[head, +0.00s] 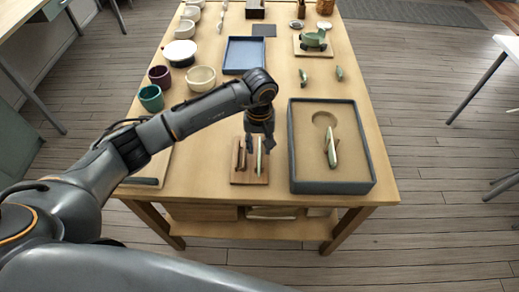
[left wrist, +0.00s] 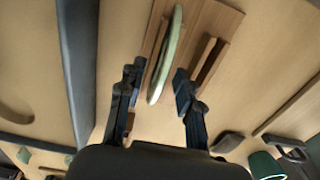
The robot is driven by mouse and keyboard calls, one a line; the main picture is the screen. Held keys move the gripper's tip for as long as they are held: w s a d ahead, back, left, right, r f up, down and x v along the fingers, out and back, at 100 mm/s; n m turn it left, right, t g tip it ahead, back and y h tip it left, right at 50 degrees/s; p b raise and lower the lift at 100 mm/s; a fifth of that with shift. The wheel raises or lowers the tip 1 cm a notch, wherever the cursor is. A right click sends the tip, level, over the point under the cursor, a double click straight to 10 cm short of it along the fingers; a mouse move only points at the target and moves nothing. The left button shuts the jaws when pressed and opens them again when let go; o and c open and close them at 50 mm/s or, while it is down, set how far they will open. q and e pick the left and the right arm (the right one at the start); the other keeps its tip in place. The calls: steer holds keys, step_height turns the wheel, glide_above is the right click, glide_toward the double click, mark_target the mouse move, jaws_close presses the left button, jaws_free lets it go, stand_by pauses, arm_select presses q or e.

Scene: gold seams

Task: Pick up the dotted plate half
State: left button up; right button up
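A pale green plate half (head: 259,158) stands on edge in a wooden rack (head: 238,179) near the table's front. My left gripper (head: 260,146) points down over this rack, at the plate half's top. In the left wrist view, the plate half (left wrist: 167,55) stands between the two spread fingers (left wrist: 155,88), with a gap visible on each side. The gripper is open and holds nothing. Another green plate half (head: 331,148) stands in the sand-coloured tray to the right. I cannot make out dots on either piece. My right gripper is not in view.
The dark-rimmed tray (head: 291,150) is close to the right of the rack. A teal cup (head: 151,98), a maroon cup (head: 160,76) and a cream bowl (head: 201,78) stand at the left. A blue tray (head: 244,54) lies farther back.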

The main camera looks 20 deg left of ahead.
arm_select(q)
steer(key=shift+f, duration=0.1)
steer(key=shift+c, duration=0.4)
jaws_close()
